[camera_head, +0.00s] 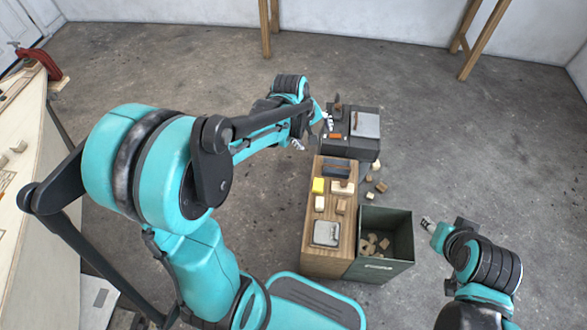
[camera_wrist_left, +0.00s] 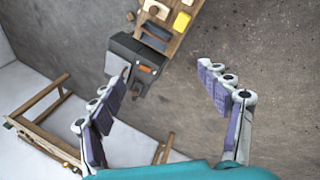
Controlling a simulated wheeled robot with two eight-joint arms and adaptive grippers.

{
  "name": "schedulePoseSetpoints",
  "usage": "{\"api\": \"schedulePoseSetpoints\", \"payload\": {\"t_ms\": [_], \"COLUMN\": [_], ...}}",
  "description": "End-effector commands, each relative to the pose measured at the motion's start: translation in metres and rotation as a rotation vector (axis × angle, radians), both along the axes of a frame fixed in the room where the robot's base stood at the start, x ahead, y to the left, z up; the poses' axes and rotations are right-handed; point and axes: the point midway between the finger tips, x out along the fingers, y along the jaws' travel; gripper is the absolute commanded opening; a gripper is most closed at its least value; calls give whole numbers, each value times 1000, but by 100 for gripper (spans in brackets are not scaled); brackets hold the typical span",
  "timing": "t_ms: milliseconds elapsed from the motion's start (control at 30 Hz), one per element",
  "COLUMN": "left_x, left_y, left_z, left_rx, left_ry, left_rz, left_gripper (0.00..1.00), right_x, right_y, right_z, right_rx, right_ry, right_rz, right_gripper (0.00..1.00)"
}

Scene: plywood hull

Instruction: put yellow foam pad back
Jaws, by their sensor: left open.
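The yellow foam pad (camera_head: 318,185) lies on the wooden bench top (camera_head: 313,265), near its left edge among small wooden pieces. In the left wrist view the yellow pad (camera_wrist_left: 181,21) shows near the top edge, beyond the fingers. My left gripper (camera_head: 313,133) is open and empty, above and beyond the far end of the bench, left of a dark box. Its spread fingers show in the left wrist view (camera_wrist_left: 164,72), apart from the pad. My right gripper (camera_head: 430,224) is at the right, beside the green bin; its jaw opening is too small to tell.
The dark box (camera_head: 350,148) stands behind the bench, with a grey plate (camera_head: 365,124) and an orange item (camera_head: 336,136) on top. A sander-like grey block (camera_head: 326,233) sits on the near bench end. The green bin (camera_head: 399,247) holds wood scraps. Loose blocks (camera_head: 381,187) lie on the floor.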

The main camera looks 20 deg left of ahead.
Motion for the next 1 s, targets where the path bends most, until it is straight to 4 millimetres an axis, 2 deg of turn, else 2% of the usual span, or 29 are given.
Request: {"api": "schedulePoseSetpoints", "payload": {"t_ms": [33, 100, 200, 333, 500, 700, 1000], "left_x": [-18, -41, -74, -117, -157, -177, -178], "left_y": [-4, -7, -11, -15, -16, -16, -16], "left_z": [16, 35, 55, 70, 73, 70, 70], "left_rx": [39, 104, 199, 327, 471, 556, 563], "left_ry": [-30, -75, -137, -210, -280, -314, -319], "left_rz": [-65, -163, -305, -484, -673, -778, -787], "left_gripper": [76, 76, 76, 76, 76, 76, 76], "right_x": [0, 0, 0, 0, 0, 0, 0], "right_y": [0, 0, 0, 0, 0, 0, 0], "right_z": [0, 0, 0, 0, 0, 0, 0], "right_rx": [0, 0, 0, 0, 0, 0, 0], "right_ry": [0, 0, 0, 0, 0, 0, 0], "right_rz": [0, 0, 0, 0, 0, 0, 0], "right_gripper": [40, 40, 40, 40, 40, 40, 40]}}
